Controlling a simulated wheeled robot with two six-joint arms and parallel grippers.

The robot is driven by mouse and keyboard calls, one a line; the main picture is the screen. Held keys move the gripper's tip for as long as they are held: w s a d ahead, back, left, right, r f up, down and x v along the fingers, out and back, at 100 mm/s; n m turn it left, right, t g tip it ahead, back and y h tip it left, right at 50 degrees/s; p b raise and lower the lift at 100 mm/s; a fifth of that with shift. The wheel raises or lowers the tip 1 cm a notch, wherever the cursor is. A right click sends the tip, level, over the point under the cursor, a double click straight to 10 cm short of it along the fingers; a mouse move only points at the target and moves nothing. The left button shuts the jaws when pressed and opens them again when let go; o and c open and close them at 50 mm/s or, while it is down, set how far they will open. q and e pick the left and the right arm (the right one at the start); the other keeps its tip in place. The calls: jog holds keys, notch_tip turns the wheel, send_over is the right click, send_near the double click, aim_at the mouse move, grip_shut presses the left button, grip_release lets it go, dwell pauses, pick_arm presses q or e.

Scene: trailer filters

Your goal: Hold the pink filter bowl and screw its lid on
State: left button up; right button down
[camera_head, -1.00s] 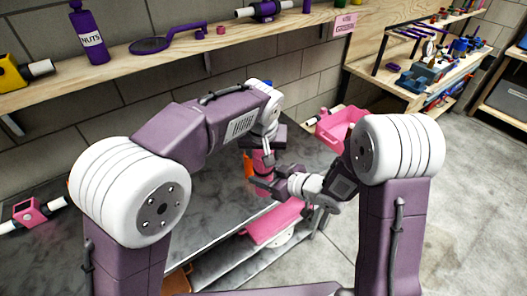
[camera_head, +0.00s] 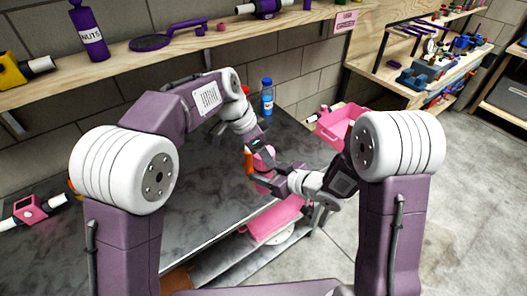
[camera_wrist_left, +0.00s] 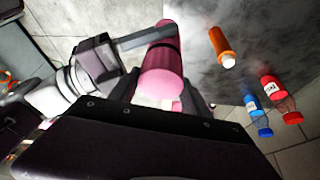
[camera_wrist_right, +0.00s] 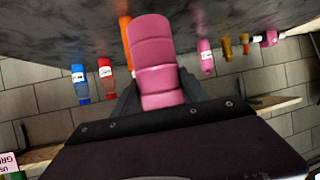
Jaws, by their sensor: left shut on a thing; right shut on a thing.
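The pink filter bowl (camera_head: 264,188) is near the table's right edge, partly hidden by my grippers, with its pink lid (camera_head: 266,155) at the upper end. My left gripper (camera_head: 258,142) comes from above and is shut on the lid. In the left wrist view the pale pink lid end (camera_wrist_left: 158,88) is between its fingers. My right gripper (camera_head: 266,179) comes from the right and is shut on the bowl below. In the right wrist view the banded pink body (camera_wrist_right: 153,50) is between its fingers. The seam between lid and bowl is not clear.
An orange bottle (camera_head: 249,160) stands close beside the filter. A blue bottle (camera_head: 267,97) stands further back; a red one (camera_wrist_left: 270,88) shows near it. A pink bin (camera_head: 335,125) is at the right. The table's left part (camera_head: 200,200) is mostly clear.

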pick_arm(q)
jog(key=m+g, duration=0.1)
jog(key=m, duration=0.2)
jog(key=m+g, duration=0.1)
jog(key=m, duration=0.2)
jog(key=shift+w+f, duration=0.15)
jog(key=shift+w, duration=0.05)
jog(key=m+g, duration=0.1)
jog(key=m, duration=0.2)
jog(key=shift+g, duration=0.3)
jog(key=shift+s+m, duration=0.1)
jog(key=shift+m, duration=0.6)
jog(key=o, duration=1.5)
notch_tip(320, 180, up, 4)
jog(key=shift+d+f, duration=0.1)
jog(key=shift+r, duration=0.45)
